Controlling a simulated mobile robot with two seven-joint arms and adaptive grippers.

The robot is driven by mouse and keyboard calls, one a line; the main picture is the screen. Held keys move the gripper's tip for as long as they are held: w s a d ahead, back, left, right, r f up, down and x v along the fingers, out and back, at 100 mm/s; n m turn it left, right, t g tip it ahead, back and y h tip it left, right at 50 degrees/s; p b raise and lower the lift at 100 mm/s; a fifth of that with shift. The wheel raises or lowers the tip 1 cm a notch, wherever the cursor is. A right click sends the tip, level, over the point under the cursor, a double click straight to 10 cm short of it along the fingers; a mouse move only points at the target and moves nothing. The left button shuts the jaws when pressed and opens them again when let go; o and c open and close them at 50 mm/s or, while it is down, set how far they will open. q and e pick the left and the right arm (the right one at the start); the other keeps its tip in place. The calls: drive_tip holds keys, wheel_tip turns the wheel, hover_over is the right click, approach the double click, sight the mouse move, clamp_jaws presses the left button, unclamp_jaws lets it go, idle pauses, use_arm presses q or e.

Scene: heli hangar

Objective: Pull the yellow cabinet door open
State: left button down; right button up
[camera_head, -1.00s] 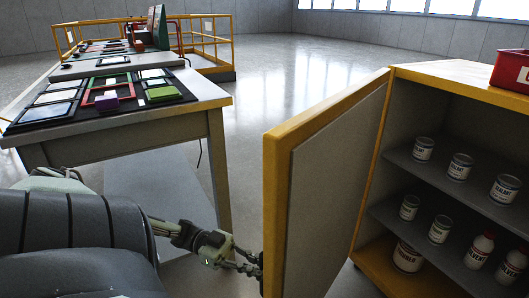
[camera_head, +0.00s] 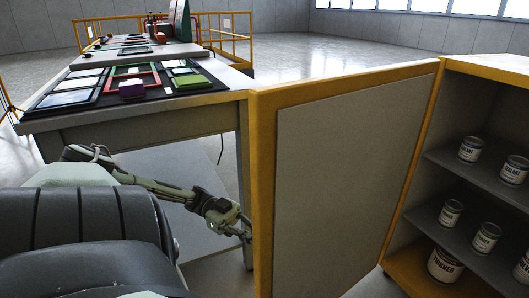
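The yellow cabinet (camera_head: 490,68) stands at the right, with cans on its grey shelves. Its door (camera_head: 345,180) stands wide open, swung out to the left, with the grey inner panel facing me and a yellow edge around it. My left gripper (camera_head: 244,232) is at the free left edge of the door, by its outer side. The fingertips are partly hidden behind the door edge, and I cannot tell whether they grip a handle. The handle is hidden. My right gripper is not in view.
A grey table (camera_head: 150,121) with framed panels and a purple block (camera_head: 131,89) stands at the left, close behind the door's free edge. Yellow railings (camera_head: 228,38) stand behind it. The floor (camera_head: 330,70) behind the door is clear.

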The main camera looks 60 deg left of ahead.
use_arm(q)
drive_tip(key=shift+a, duration=0.2)
idle(0.3)
drive_tip(key=c, duration=1.6)
unclamp_jaws()
drive_tip(key=shift+o, duration=0.2)
drive_tip(key=shift+a, duration=0.1)
drive_tip(key=v, duration=0.7)
drive_tip(key=shift+s+a, duration=0.15)
